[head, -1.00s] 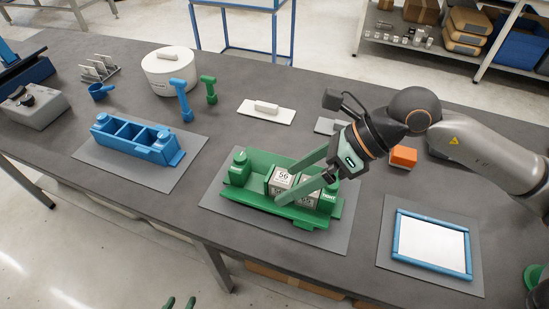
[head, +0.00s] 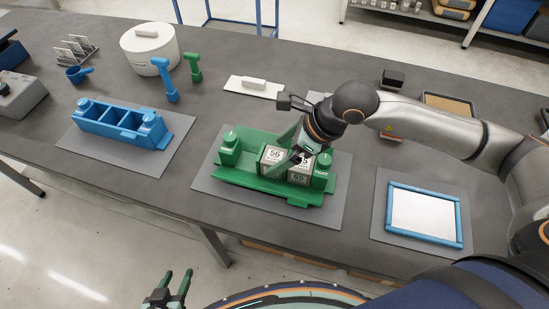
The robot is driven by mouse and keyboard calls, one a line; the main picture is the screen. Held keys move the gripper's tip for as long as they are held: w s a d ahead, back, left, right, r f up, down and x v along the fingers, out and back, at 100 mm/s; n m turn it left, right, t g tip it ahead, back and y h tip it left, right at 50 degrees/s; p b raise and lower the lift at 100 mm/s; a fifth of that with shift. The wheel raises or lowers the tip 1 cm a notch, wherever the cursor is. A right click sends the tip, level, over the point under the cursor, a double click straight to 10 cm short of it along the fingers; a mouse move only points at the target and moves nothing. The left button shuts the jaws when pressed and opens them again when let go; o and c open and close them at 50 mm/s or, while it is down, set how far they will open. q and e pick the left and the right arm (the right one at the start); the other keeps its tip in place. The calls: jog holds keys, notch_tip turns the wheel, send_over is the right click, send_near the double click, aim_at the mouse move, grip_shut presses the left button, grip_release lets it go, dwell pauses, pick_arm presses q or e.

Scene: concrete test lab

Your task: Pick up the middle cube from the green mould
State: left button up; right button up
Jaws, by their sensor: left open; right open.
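The green mould (head: 228,172) lies on a grey mat at the middle of the table. White-grey cubes with printed numbers sit in it. One cube marked 56 (head: 272,157) shows near its middle, and another cube (head: 300,174) shows to its right. Part of the cubes is hidden by my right gripper. My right gripper (head: 276,157) is open and over the cubes, with its fingers slanting down to the left; I cannot tell whether they touch a cube. My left gripper (head: 172,286) is open and empty at the bottom, in front of the table.
A blue mould (head: 120,122) stands on a mat to the left. A blue-framed white panel (head: 424,215) lies at the right. A white pot (head: 150,50), blue and green hammer-like tools, and a white plate with a handle (head: 254,86) are behind. Bare table lies between the mats.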

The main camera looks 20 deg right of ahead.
jog(key=shift+x, duration=1.2)
jog(key=shift+r, duration=0.1)
grip_shut()
